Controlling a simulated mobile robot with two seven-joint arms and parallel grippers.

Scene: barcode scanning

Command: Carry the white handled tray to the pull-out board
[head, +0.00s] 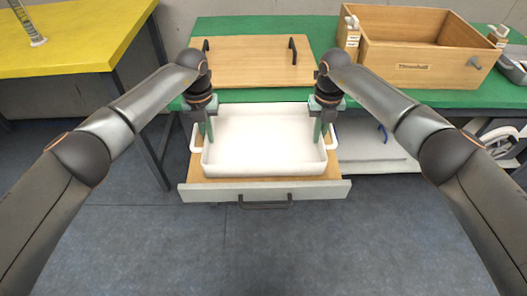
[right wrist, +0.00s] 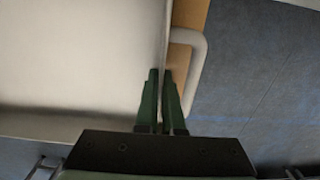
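The white handled tray (head: 263,171) is over the wooden pull-out board (head: 194,168), level and empty. I cannot tell whether its underside touches the board. My left gripper (head: 206,137) is at the tray's left wall with its fingers pointing down, apparently shut on it. My right gripper (head: 321,136) is shut on the tray's right wall. In the right wrist view the right gripper's green fingers (right wrist: 161,75) lie on either side of the thin wall, beside the white loop handle (right wrist: 199,65). The tray (right wrist: 80,60) fills the left of that view.
The board's grey front (head: 225,194) has a dark handle. Behind is a green table (head: 240,25) with a wooden board (head: 245,65) bearing black handles, and an open wooden box (head: 425,75). A yellow table (head: 75,45) stands left. The floor in front is clear.

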